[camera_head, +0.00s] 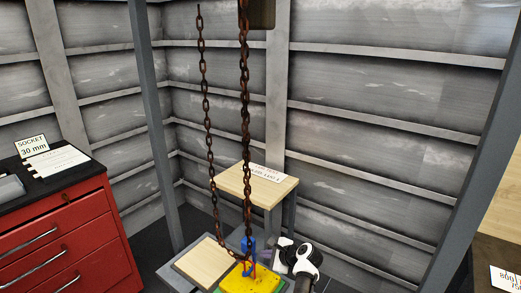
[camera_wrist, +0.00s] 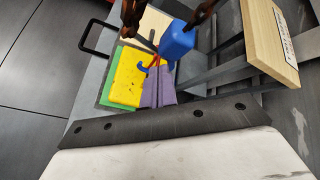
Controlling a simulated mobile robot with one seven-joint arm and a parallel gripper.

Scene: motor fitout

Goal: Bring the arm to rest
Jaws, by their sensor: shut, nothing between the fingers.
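My arm's white and black end (camera_head: 305,262) shows low in the head view, just right of the hanging chain. My gripper (camera_wrist: 159,78) shows as purple-grey fingers in the wrist view, shut and empty. The fingers overlap the right edge of a yellow block (camera_wrist: 127,78) in that view; I cannot tell whether they touch it. The yellow block also shows at the bottom of the head view (camera_head: 252,281), with small red and blue parts at its upper side. A blue block (camera_wrist: 177,39) hangs by the chain close beyond the fingers.
A rusty chain (camera_head: 245,120) hangs in front of my arm. A small wooden-topped table (camera_head: 250,186) with a label stands behind. A red drawer cabinet (camera_head: 62,230) with a socket sign (camera_head: 31,145) is at left. A wooden board (camera_head: 203,262) lies left of the yellow block. Grey walls enclose the corner.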

